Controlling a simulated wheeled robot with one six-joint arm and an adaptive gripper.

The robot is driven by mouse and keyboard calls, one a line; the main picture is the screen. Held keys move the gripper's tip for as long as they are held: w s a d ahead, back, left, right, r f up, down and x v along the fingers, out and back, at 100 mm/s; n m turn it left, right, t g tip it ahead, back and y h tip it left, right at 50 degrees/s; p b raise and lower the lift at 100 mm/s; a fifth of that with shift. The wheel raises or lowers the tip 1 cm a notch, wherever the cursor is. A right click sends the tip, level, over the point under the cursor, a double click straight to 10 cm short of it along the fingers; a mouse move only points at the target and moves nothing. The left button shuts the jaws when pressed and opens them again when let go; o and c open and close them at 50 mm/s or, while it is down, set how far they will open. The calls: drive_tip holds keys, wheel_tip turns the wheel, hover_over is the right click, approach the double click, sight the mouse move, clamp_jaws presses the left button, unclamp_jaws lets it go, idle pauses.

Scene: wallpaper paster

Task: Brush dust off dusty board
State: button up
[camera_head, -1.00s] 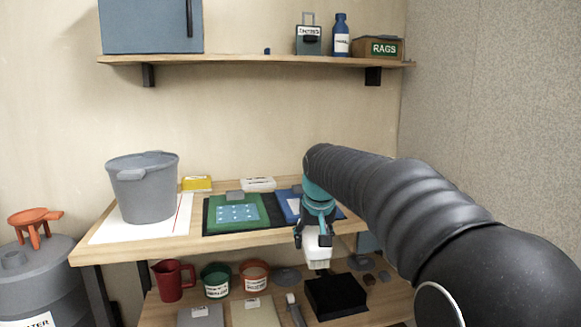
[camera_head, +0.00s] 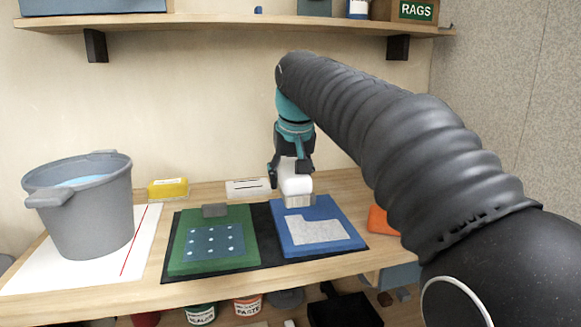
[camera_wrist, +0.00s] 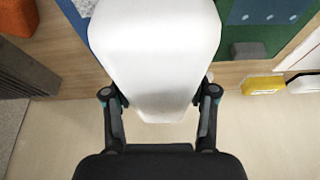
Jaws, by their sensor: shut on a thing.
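My gripper (camera_head: 291,168) is shut on a white brush (camera_head: 296,183) with greyish bristles pointing down. The brush is over the back part of the blue board (camera_head: 350,236); I cannot tell whether the bristles touch it. A pale grey, dust-like patch (camera_head: 318,231) covers the middle of the blue board. In the wrist view the brush's white body (camera_wrist: 155,50) sits between my fingers and hides most of the board; a corner of the blue board (camera_wrist: 75,18) shows. A green board (camera_head: 190,260) with a white-dotted blue patch lies to its left on the same black mat (camera_head: 265,250).
A grey bucket (camera_head: 90,215) stands on a white sheet (camera_head: 140,262) at the left. A yellow sponge-like block (camera_head: 168,188) and a white box (camera_head: 248,187) lie behind the boards. An orange thing (camera_head: 378,220) is at the right. A shelf (camera_head: 230,43) hangs above.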

drive_tip(key=shift+w+r, duration=0.1)
idle(0.4)
drive_tip(key=shift+f+b, duration=2)
drive_tip(key=shift+f, duration=1.3)
drive_tip(key=shift+r, duration=0.1)
